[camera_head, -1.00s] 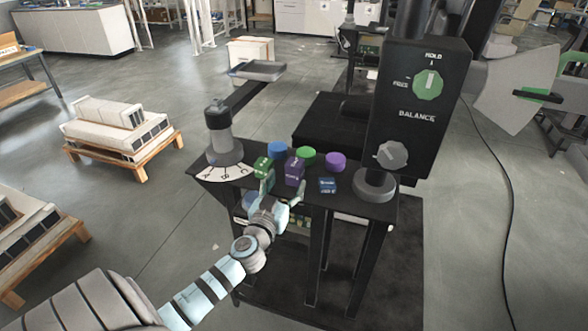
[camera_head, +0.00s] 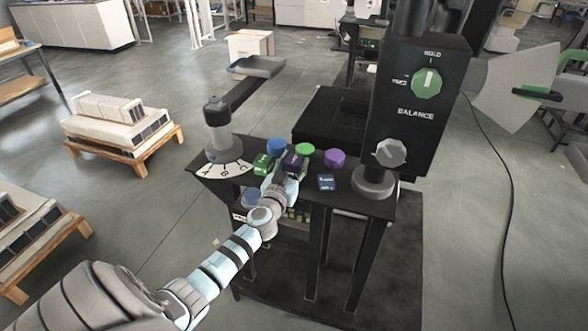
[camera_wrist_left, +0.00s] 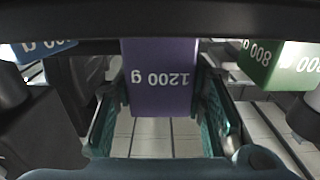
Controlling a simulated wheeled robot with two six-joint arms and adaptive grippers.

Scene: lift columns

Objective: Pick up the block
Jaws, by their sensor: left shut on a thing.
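The purple block (camera_head: 295,161), marked 1200 g, is at the black stand's top between the green block (camera_head: 263,164) and the small blue block (camera_head: 326,182). My left gripper (camera_head: 284,178) reaches it from the near side and is shut on it. In the left wrist view the purple block (camera_wrist_left: 160,78) sits between the two fingers (camera_wrist_left: 162,112). The green block (camera_wrist_left: 270,62) shows at right there and the blue block (camera_wrist_left: 40,47) at left, both apart from the fingers. I cannot tell whether the purple block touches the stand. My right gripper is out of view.
Blue (camera_head: 276,146), green (camera_head: 304,149) and purple (camera_head: 335,158) round pieces stand behind the blocks. A grey dial post (camera_head: 222,135) is at left. A knob post (camera_head: 374,180) and the black BALANCE panel (camera_head: 415,110) are at right.

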